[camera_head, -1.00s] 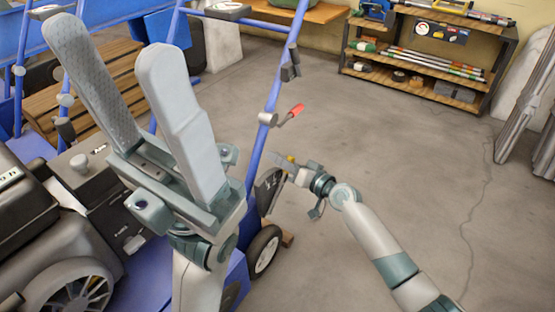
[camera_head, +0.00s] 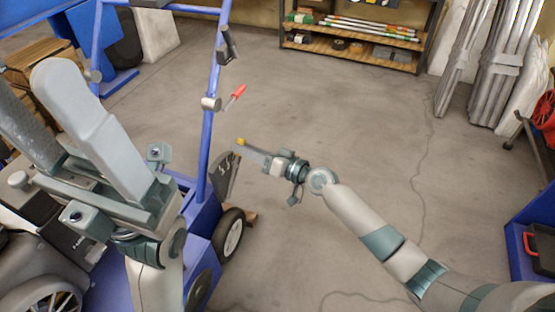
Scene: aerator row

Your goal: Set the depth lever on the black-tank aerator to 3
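The aerator's blue handle frame (camera_head: 209,135) stands left of centre. A dark plate with pale marks (camera_head: 226,172), which looks like the depth scale, sits at its lower right side above a wheel (camera_head: 229,236). A small yellow tip (camera_head: 240,142), perhaps the lever's knob, shows at the fingertips of my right gripper (camera_head: 249,150). The gripper is small and seen from the side, so I cannot tell whether it is shut or holds the lever. My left gripper (camera_head: 29,92) is open and empty in the left foreground, hiding part of the machine. The lever's number is unreadable.
A red-gripped handle (camera_head: 236,96) sticks out from the blue frame above my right gripper. A shelf (camera_head: 350,51) stands at the back and grey poles (camera_head: 496,75) lean at the right. A blue stand (camera_head: 533,232) is at the right edge. The middle floor is clear.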

